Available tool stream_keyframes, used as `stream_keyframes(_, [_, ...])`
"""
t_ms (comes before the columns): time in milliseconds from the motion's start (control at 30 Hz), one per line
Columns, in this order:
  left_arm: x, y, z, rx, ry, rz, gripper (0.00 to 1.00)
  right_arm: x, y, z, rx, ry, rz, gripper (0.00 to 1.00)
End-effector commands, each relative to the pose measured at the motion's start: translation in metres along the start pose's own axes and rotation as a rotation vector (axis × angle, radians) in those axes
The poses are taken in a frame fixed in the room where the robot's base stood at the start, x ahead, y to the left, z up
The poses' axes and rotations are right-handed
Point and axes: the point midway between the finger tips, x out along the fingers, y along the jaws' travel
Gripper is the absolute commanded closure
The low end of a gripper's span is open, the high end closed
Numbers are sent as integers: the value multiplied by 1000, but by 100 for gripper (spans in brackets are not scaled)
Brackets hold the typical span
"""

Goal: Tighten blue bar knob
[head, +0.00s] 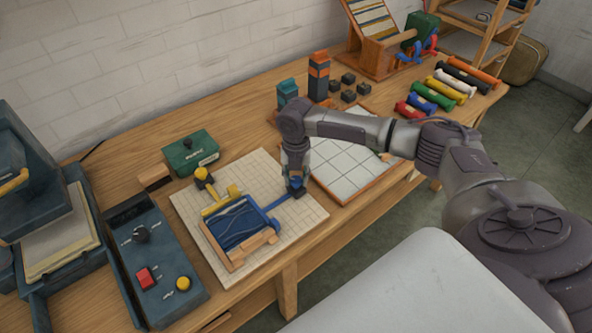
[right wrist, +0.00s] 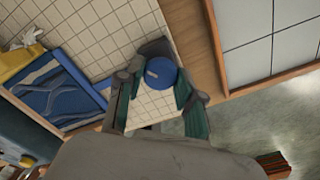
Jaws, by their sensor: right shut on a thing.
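The blue bar knob (right wrist: 160,72) is a round blue cap with a pale slot mark, seen in the right wrist view. My right gripper (right wrist: 157,88) has its fingers closed around it. In the head view my right gripper (head: 296,187) points down at the outer end of the blue bar (head: 279,203) and mostly hides the knob. The bar runs to a wooden frame with a wavy blue panel (head: 236,222), which also shows in the right wrist view (right wrist: 62,88). My left gripper is in neither view.
The frame lies on a cream gridded mat (head: 298,232). A yellow bar with a ball knob (head: 203,174) is beside it. A white tiled board (head: 350,165) lies close to my right gripper. A control box (head: 155,262) stands left, and coloured rolls (head: 445,88) lie far right.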

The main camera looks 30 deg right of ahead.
Motion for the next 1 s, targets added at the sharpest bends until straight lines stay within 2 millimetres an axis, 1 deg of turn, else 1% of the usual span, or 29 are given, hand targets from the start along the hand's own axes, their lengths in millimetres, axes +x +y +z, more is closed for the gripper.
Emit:
stream_keyframes(33, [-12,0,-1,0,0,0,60,-6,0,0,45,1,0,98])
stream_keyframes(200, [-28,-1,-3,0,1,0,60,-5,0,0,207,1,1,98])
stream_keyframes(500, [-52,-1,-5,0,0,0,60,-5,0,0,493,0,1,98])
stream_keyframes(1000, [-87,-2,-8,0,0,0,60,-4,0,1,969,-2,1,98])
